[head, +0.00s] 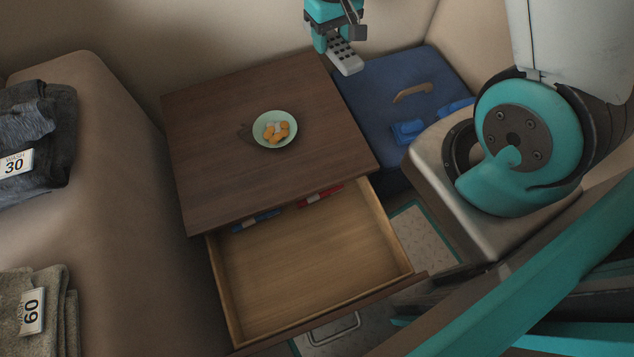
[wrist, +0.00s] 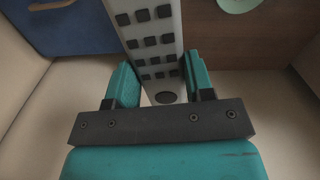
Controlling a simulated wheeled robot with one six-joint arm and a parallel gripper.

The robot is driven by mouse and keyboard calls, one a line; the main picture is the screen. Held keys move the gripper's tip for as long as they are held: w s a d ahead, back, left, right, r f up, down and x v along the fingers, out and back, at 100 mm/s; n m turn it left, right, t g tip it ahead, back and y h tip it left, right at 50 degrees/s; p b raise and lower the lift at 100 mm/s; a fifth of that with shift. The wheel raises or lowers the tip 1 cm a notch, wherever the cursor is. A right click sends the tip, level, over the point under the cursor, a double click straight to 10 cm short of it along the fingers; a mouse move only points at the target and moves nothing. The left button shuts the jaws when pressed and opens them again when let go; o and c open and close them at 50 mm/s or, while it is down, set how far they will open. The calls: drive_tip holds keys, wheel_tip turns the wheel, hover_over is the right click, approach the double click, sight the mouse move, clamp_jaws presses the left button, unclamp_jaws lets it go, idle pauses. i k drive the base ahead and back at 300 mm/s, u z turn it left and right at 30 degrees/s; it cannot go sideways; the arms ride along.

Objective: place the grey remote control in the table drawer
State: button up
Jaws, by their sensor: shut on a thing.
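The grey remote control (head: 345,58) has dark buttons and hangs tilted from my gripper (head: 340,38) at the top of the head view. In the wrist view the remote (wrist: 152,40) lies between the two teal fingers of my gripper (wrist: 156,85), which is shut on it. The remote's far end runs out of the wrist view. The wooden table (head: 215,110) stands left of and below the gripper in the head view. Its drawer (head: 310,265) is pulled open at the near side. A blue item (head: 256,221) and a red item (head: 320,195) lie at its back, partly under the tabletop.
A bowl with orange pieces (head: 275,129) stands on the tabletop. A blue box-like thing (head: 385,85) with a tan handle is right of the table. Folded clothes with tags (head: 30,135) lie on the sofa at left. The drawer's front and middle are clear.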

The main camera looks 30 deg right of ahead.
sight(273, 275)
drive_tip(key=z, duration=0.25)
drive_tip(key=k, duration=1.75)
drive_tip(key=u, duration=0.6)
drive_tip(key=i, duration=0.5)
drive_tip(key=z, duration=0.05)
